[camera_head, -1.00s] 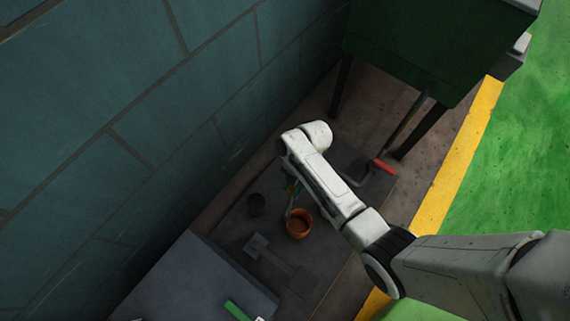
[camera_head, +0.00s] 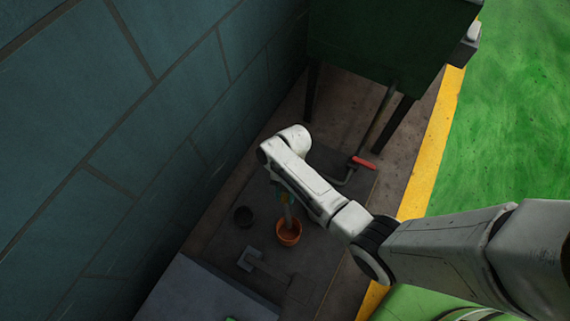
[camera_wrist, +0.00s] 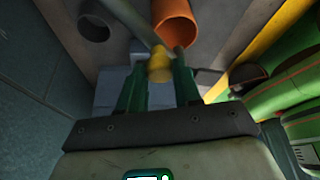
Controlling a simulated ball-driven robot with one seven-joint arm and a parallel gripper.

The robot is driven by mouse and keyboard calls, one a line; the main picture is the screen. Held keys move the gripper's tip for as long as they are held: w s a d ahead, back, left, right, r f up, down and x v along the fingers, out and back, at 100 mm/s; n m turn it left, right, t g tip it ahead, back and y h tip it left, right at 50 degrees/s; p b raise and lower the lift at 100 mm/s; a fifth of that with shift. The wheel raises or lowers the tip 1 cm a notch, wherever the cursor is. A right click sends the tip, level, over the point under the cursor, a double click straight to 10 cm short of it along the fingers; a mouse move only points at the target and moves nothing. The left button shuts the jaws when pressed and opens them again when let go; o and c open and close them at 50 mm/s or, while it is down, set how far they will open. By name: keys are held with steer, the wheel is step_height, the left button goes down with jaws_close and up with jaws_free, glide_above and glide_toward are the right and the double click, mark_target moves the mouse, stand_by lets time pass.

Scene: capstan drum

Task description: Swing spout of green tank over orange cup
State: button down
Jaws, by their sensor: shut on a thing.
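The green tank (camera_head: 385,40) stands on dark legs at the top. A grey pipe with a red grip (camera_head: 363,162) runs down from it. The orange cup (camera_head: 289,239) sits on the dark floor plate; it also shows in the wrist view (camera_wrist: 175,18). A grey spout (camera_head: 288,211) overlaps the cup's opening in the head view; its height above the rim is unclear. In the wrist view my gripper (camera_wrist: 158,74) has its green fingers shut on a yellow grip (camera_wrist: 159,62) at the grey tube. My arm hides most of the spout in the head view.
A dark cup (camera_head: 243,217) stands left of the orange cup. A flat grey pedal-like piece (camera_head: 262,264) lies in front. A grey block (camera_head: 205,293) is at lower left. The teal block wall (camera_head: 150,110) closes the left side. Green floor (camera_head: 470,130) is open beyond the yellow stripe.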

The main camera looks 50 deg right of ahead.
steer(key=c, duration=0.8)
jaws_free()
steer(key=p+v, duration=0.4)
steer(key=v, duration=0.7)
steer(key=s+r+m+t+h, duration=0.2)
steer(key=s+r+m, duration=0.5)
steer(key=m, duration=0.5)
steer(key=s+r+m+t+h, duration=0.15)
steer(key=s+r+m, duration=0.35)
steer(key=s+m, duration=0.5)
steer(key=r+p, duration=0.7)
steer(key=w+r+m+p, duration=0.1)
steer(key=r+p, duration=0.6)
steer(key=r+m+p, duration=0.1)
steer(key=r+p, duration=0.7)
steer(key=shift+w+d+h, duration=0.1)
steer(key=shift+w+h, duration=0.15)
steer(key=shift+h, duration=0.1)
